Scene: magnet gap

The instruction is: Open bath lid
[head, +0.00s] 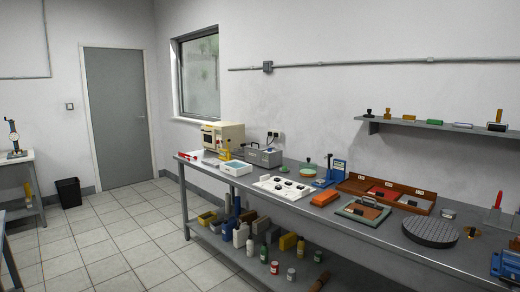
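A grey metal box (263,156) stands against the wall towards the far end of the long grey bench (345,217). It looks like the bath, and its top appears shut, but it is small in view and the lid detail cannot be made out. A shallow white tray (235,170) with a pale blue inside sits in front and to the left of it. Neither of my grippers is in view.
A cream oven-like unit (222,137) stands beyond the box. A white panel (283,187), wooden case (352,186) and dark round plate (430,232) crowd the bench. Bottles fill its lower shelf. The tiled floor (125,235) is open left of the bench; a black bin (68,192) stands near the door.

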